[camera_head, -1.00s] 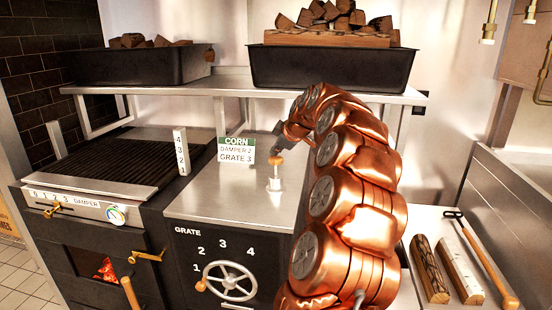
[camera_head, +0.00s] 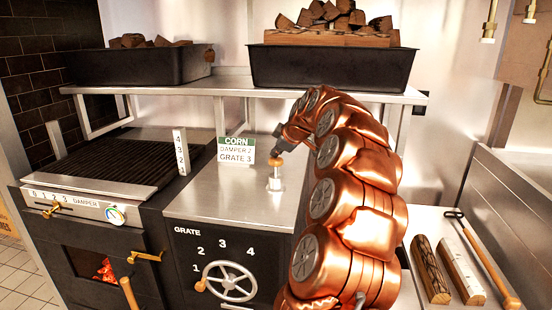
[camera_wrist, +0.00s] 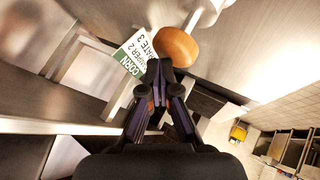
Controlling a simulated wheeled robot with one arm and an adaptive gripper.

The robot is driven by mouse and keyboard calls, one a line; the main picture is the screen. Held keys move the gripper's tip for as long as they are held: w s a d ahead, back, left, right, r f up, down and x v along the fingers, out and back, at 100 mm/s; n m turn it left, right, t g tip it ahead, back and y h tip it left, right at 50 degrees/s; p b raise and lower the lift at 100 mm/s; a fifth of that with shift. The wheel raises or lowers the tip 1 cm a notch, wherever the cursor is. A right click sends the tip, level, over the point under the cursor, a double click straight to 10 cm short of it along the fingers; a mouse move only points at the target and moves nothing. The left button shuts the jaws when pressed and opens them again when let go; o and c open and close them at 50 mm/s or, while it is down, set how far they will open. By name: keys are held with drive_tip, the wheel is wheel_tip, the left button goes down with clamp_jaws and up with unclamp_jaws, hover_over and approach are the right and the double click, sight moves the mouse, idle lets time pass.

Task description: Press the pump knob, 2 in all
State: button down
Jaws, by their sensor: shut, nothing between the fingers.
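The pump knob (camera_head: 276,161) is a round wooden knob on a short metal post, upright on the steel top to the right of the corn sign. In the wrist view the knob (camera_wrist: 176,47) appears as an orange-brown disc just past the fingertips. My gripper (camera_head: 279,151) is shut and empty, pointing down right above the knob. In the wrist view its dark fingers (camera_wrist: 160,68) meet beside the knob's edge. I cannot tell whether they touch it.
The sign (camera_head: 236,151) reads corn, damper 2, grate 3. The grate wheel (camera_head: 229,281) is on the front panel, and the grill (camera_head: 120,158) stands at left. A shelf (camera_head: 225,85) with trays of wood spans behind. Split logs (camera_head: 430,270) lie at right.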

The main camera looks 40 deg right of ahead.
sight(277, 159)
drive_tip(key=shift+f+b, duration=1)
drive_tip(key=shift+f, duration=0.25)
idle(1.2)
drive_tip(key=shift+r, duration=0.2)
drive_tip(key=shift+r+p, duration=0.4)
drive_tip(key=shift+r, duration=1.55)
drive_tip(key=shift+r+p, duration=0.85)
drive_tip(key=shift+r, duration=1.6)
